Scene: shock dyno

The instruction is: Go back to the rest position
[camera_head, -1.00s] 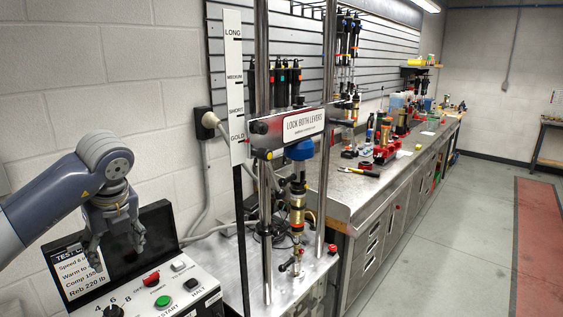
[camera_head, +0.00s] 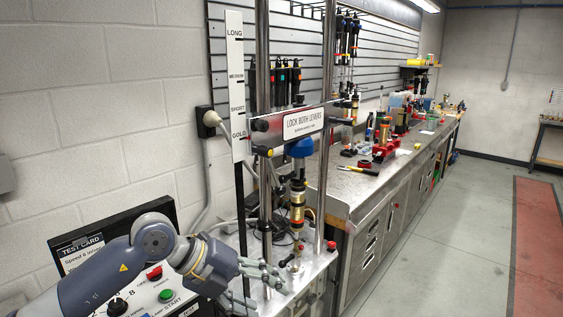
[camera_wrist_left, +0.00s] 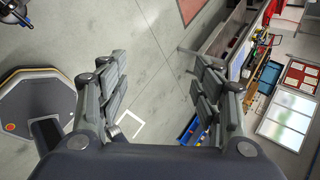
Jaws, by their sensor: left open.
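My left gripper (camera_head: 282,277) is low in the head view, in front of the dyno's metal base, with its fingers pointing right. The left wrist view (camera_wrist_left: 160,72) shows its two fingers spread wide with nothing between them, only grey floor beyond. My left arm comes in from the lower left and covers much of the control panel (camera_head: 148,299). My right gripper does not show in either view.
The shock dyno stands close to my gripper, with its crossbar sign (camera_head: 303,123) and a gold shock (camera_head: 297,200) between steel posts. A test card screen (camera_head: 83,250) is behind my arm. A long workbench (camera_head: 365,205) runs back. The floor (camera_head: 440,260) at right is clear.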

